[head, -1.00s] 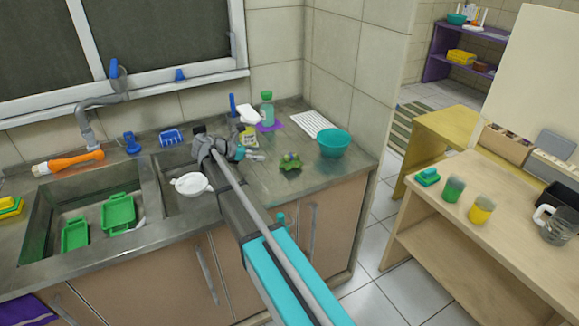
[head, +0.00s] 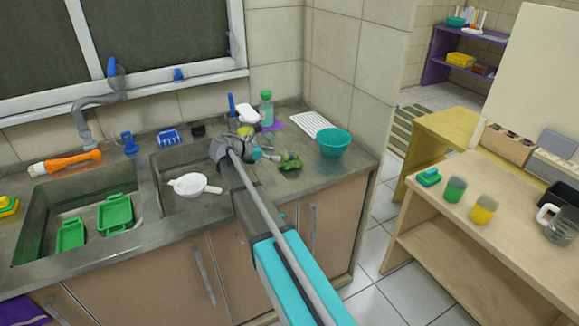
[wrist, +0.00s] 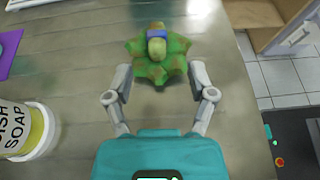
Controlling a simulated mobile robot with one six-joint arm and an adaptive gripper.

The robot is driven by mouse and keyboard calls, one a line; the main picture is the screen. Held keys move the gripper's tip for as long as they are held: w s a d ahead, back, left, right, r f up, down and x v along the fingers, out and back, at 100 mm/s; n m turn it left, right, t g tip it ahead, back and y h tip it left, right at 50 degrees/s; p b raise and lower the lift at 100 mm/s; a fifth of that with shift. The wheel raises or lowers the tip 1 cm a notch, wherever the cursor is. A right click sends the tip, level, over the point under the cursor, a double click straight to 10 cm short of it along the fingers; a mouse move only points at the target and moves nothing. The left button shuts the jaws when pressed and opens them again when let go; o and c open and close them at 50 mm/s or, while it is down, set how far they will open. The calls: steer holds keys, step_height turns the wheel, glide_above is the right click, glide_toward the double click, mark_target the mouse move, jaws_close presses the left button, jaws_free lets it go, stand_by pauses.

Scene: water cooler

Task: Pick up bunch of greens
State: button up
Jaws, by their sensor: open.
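The bunch of greens (head: 289,161) lies on the metal counter to the right of the sinks, near the teal bowl. In the wrist view the bunch of greens (wrist: 157,58) is leafy green and brown with a blue band around its stem. My gripper (wrist: 160,82) is open, its two grey fingers spread wide on either side of the near part of the leaves. In the head view my gripper (head: 268,156) is just left of the greens. Nothing is held.
A teal bowl (head: 333,143) stands right of the greens, with a white drying rack (head: 311,124) behind it. A dish soap container (wrist: 22,130) is at the left in the wrist view. The counter's front edge is close.

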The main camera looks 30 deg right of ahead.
mark_target(286, 154)
steer(key=shift+x, duration=1.2)
steer(key=shift+b, duration=0.3)
steer(key=shift+w+b+x, duration=0.2)
steer(key=shift+b+x, duration=0.75)
steer(key=shift+x, duration=1.65)
steer(key=shift+r, duration=0.1)
steer(key=shift+c, duration=0.2)
jaws_close()
